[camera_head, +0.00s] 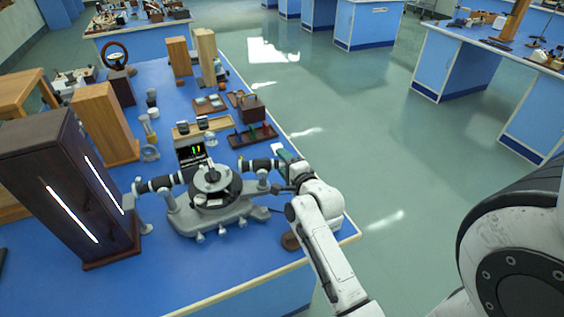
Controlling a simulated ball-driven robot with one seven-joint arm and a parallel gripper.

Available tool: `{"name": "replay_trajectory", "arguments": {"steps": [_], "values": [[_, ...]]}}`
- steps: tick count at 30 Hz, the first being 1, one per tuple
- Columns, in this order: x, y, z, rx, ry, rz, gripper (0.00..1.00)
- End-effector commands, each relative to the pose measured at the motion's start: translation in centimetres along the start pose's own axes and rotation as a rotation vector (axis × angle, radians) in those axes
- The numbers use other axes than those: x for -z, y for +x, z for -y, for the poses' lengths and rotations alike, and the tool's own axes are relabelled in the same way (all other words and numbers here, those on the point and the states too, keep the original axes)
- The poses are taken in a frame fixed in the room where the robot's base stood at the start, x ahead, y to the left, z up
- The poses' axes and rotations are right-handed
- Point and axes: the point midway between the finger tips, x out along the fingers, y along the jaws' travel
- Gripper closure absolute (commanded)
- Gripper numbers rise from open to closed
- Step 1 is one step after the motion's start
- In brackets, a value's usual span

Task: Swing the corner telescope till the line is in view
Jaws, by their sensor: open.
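The spectrometer (212,200) stands near the front corner of the blue bench, with a grey base and a round dark table in its middle. A dark collimator tube (158,184) points left toward a tall dark lamp housing with bright slits. The telescope (264,164) is a dark tube on the right side, toward the bench corner. My gripper (284,188) is at the telescope's outer end; its fingers are small and partly hidden, and I cannot tell whether they touch it.
The dark lamp housing (60,185) stands at the left. Wooden blocks (105,125), a rack with coloured pieces (252,135) and small bottles sit behind the spectrometer. The floor at right is open.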

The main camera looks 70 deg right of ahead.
Motion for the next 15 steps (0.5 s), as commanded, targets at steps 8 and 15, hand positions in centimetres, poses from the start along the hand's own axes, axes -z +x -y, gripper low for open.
{"name": "replay_trajectory", "arguments": {"steps": [8, 15], "values": [[0.0, -5.2, -0.3, -0.003, 0.000, -0.001, 0.48], [0.0, -8.7, -0.3, -0.003, 0.000, -0.001, 0.48]]}}
